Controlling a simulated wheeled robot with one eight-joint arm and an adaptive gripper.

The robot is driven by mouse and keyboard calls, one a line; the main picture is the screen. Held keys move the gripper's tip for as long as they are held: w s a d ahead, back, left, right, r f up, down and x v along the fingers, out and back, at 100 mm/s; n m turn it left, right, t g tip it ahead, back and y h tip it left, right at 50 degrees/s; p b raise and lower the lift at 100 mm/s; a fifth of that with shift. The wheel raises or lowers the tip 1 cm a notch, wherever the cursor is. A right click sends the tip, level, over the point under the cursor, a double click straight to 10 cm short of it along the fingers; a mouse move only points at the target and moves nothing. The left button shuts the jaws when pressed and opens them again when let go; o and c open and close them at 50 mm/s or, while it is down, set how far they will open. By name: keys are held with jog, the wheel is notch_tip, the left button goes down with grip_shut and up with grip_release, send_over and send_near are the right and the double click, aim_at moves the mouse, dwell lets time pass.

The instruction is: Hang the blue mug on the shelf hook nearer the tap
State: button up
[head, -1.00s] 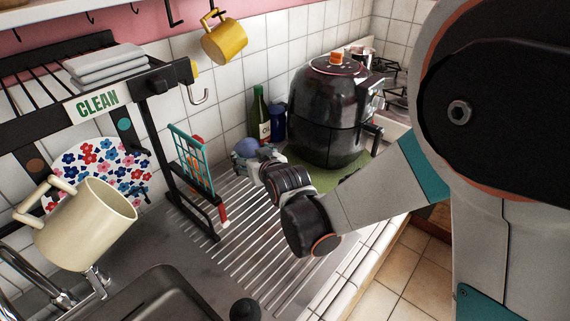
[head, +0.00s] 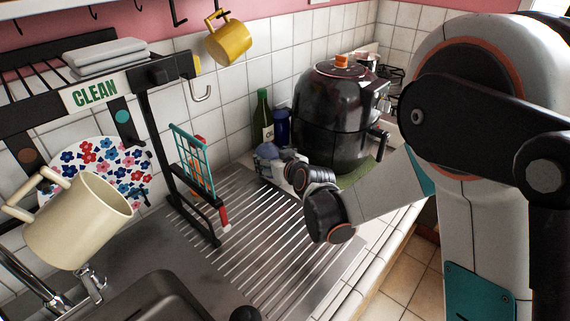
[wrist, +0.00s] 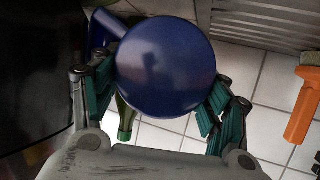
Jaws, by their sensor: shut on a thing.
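The blue mug (head: 267,151) is at the end of my gripper (head: 279,163) above the back of the ribbed drainboard, left of the air fryer. In the wrist view, the mug's round blue face (wrist: 166,66) fills the space between my fingers (wrist: 160,95), and its handle (wrist: 105,22) points up and left. My gripper is shut on the mug. The black shelf's front has a teal-dotted black strip (head: 123,117) and a brown-dotted one (head: 27,158). The tap (head: 92,283) is at lower left.
A cream mug (head: 80,225) hangs tilted before the shelf, near the tap. A yellow mug (head: 230,42) hangs above. A teal rack (head: 193,160) stands by the shelf leg.

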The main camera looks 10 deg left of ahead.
jog(key=shift+w+d+f+b, duration=0.3)
jog(key=shift+w+d+f, duration=0.2)
jog(key=shift+w, duration=0.25)
jog(key=shift+w+d+f+b, duration=0.35)
jog(key=shift+w+d+f, duration=0.1)
jog(key=shift+w, duration=0.3)
jog(key=shift+w+d+f+b, duration=0.3)
jog(key=shift+w+d+f, duration=0.15)
jog(key=shift+w, duration=0.3)
jog(key=shift+f, duration=0.1)
jog(key=shift+f, duration=0.1)
jog(key=o, duration=1.3)
jog(key=shift+o, duration=0.2)
